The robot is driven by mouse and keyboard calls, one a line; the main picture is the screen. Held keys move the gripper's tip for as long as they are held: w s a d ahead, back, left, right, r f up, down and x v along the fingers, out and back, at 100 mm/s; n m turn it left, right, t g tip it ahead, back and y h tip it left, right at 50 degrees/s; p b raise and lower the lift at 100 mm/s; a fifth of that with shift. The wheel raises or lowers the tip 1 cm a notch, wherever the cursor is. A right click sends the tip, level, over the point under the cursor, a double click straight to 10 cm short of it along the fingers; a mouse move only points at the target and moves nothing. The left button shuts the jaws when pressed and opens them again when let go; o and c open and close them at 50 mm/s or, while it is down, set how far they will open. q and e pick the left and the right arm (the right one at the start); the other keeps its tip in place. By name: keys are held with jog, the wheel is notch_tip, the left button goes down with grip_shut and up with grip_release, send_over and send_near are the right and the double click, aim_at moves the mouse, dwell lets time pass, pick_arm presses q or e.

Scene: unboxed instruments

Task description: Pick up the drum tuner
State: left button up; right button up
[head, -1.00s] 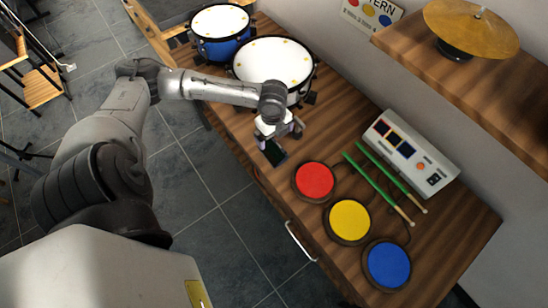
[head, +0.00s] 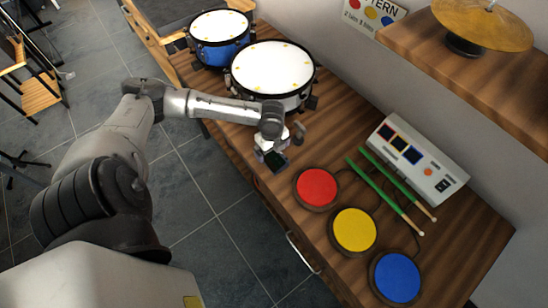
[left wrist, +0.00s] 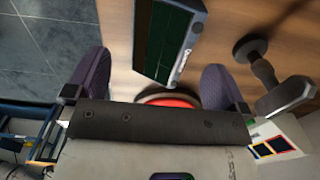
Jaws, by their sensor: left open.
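The drum tuner appears to be a small dark box with a dark green face, seen at the table's near edge in the head view (head: 276,160). In the left wrist view the dark box (left wrist: 163,38) stands out between the two purple fingers, apart from both. My left gripper (head: 273,146) is over it and partly hides it in the head view. It is open, its fingers spread in the left wrist view (left wrist: 158,82). My right gripper is in neither view.
Red (head: 317,187), yellow (head: 354,230) and blue (head: 397,277) pads, green sticks (head: 392,190) and a grey console (head: 417,160) are nearby. A white drum (head: 272,68) stands behind the arm.

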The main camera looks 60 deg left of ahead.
aim_at(273, 157)
pick_arm(q)
jog(key=f+b, duration=0.2)
jog(key=f, duration=0.2)
jog(key=shift+d, duration=0.2)
jog(key=shift+f, duration=0.55)
jog(key=shift+c, duration=0.7)
jog(key=c, duration=0.9)
jog(key=shift+c, duration=0.2)
jog(key=shift+r, duration=0.2)
